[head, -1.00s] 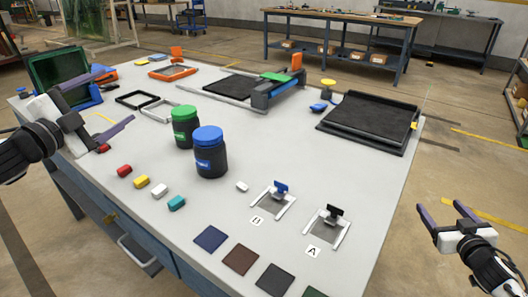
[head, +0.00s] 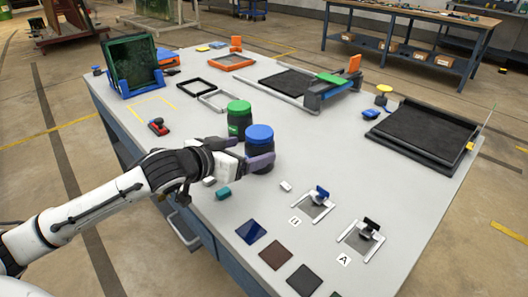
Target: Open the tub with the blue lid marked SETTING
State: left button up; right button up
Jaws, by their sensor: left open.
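The dark tub with the blue lid (head: 259,133) stands upright on the table with its lid on. The dark tub with the green lid (head: 239,107) stands just behind it to the left. My left gripper (head: 253,152) is at the blue-lidded tub from the left, its fingers open. The blue-lidded tub's label is hidden by the gripper. My right gripper is out of view.
Small blocks, one of them teal (head: 223,194), lie below my left gripper; others are hidden by the arm. A white block (head: 286,186) lies right of the tub. Fixtures B (head: 313,206) and A (head: 361,239) are farther right.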

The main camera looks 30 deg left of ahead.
aim_at(261, 130)
pick_arm(q)
jog(key=x, duration=0.7)
jog(key=shift+w+a+f, duration=0.1)
jog(key=shift+a+f, duration=0.1)
jog(key=shift+f, duration=0.2)
jog(key=shift+c, duration=0.4)
jog(key=c, duration=1.1)
jog(key=shift+c, duration=0.4)
jog(key=shift+r, duration=0.1)
jog(key=shift+r, duration=0.35)
notch_tip(261, 130, up, 9)
jog(key=shift+r+p, duration=0.15)
jog(key=shift+p, duration=0.35)
